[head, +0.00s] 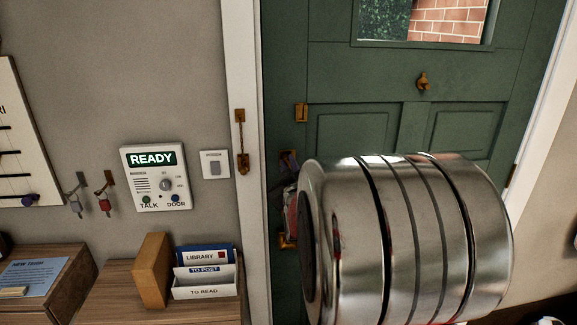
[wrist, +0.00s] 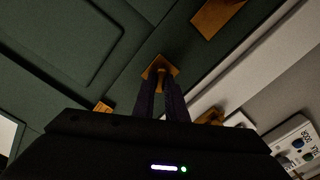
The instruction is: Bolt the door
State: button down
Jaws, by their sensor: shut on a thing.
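The green door (head: 345,60) stands closed in its white frame (head: 243,60). A brass turn-piece on a square plate (wrist: 160,68) sits near the door's frame-side edge; part of it shows in the head view (head: 288,158). My gripper (wrist: 162,88) has its two dark fingers shut on this turn-piece. In the head view my gripper (head: 291,190) shows only partly, left of my large metal arm link. That link hides much of the lower door. Whether the bolt is thrown cannot be seen.
A brass fitting (head: 301,112) is above the turn-piece and a brass handle (head: 286,241) below. A brass chain (head: 240,135) hangs on the frame. Left are a switch (head: 214,164), an intercom (head: 155,178) reading READY, hanging keys (head: 104,198) and a letter rack (head: 205,282) on a cabinet.

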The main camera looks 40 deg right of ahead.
jog(key=n, duration=0.5)
jog(key=shift+a+f+n, duration=0.15)
jog(key=shift+a+n, duration=0.05)
jog(key=shift+n, duration=0.2)
jog(key=n, duration=0.5)
jog(key=shift+w+f+n, duration=0.1)
jog(key=shift+f+n, duration=0.1)
jog(key=shift+n, duration=0.2)
jog(key=c, duration=1.8)
grip_release()
jog(key=shift+r, duration=0.1)
